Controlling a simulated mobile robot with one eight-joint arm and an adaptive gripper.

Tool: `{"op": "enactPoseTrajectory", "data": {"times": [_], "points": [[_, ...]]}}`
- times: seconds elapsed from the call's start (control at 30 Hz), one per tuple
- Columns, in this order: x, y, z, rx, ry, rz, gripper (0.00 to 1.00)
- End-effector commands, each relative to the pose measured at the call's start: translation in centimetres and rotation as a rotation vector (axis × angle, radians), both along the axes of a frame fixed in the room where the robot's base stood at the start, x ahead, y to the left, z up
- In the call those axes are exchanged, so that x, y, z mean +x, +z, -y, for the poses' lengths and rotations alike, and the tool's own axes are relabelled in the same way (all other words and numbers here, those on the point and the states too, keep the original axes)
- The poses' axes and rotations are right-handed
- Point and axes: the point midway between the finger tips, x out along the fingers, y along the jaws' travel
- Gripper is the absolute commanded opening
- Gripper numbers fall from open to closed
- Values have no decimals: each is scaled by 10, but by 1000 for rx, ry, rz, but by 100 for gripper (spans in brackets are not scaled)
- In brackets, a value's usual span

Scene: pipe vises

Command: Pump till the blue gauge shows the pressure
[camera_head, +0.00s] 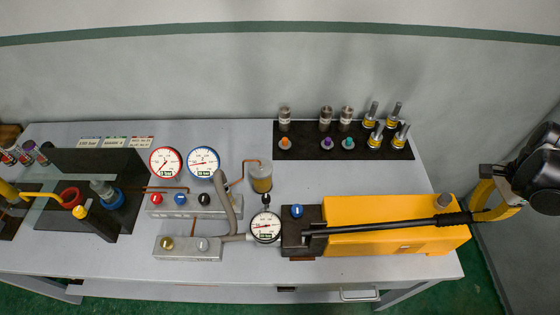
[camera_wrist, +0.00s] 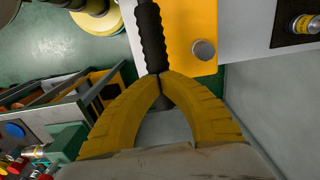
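The yellow hand pump (camera_head: 385,240) lies at the table's right end, with a long black lever (camera_head: 390,223) stretched along its top. My gripper (camera_head: 480,212) is at the lever's right end. In the wrist view, the yellow fingertips (camera_wrist: 160,78) close from both sides on the ribbed black grip (camera_wrist: 152,38), whose end shows between the fingers. The blue-rimmed gauge (camera_head: 203,162) stands left of the middle; its red needle points roughly left, and its numbers are too small to read. A red-rimmed gauge (camera_head: 165,163) stands beside it. A black-rimmed gauge (camera_head: 265,227) sits left of the pump.
Valve blocks with coloured knobs (camera_head: 193,205) stand below the gauges. A black mat (camera_head: 300,150) with several fittings lies behind the pump. Vises and a dark panel (camera_head: 85,165) fill the left end. The wrist view shows a cluttered cart (camera_wrist: 55,110) at lower left.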

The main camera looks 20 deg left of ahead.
Motion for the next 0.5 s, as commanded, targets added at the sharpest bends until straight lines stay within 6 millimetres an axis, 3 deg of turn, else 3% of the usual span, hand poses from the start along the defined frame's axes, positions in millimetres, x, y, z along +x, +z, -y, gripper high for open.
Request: {"op": "enactPoseTrajectory", "data": {"times": [0.17,0.5], "points": [[1,-17,3,0,0,0,0],[1,-16,4,-1,0,0,0]]}}
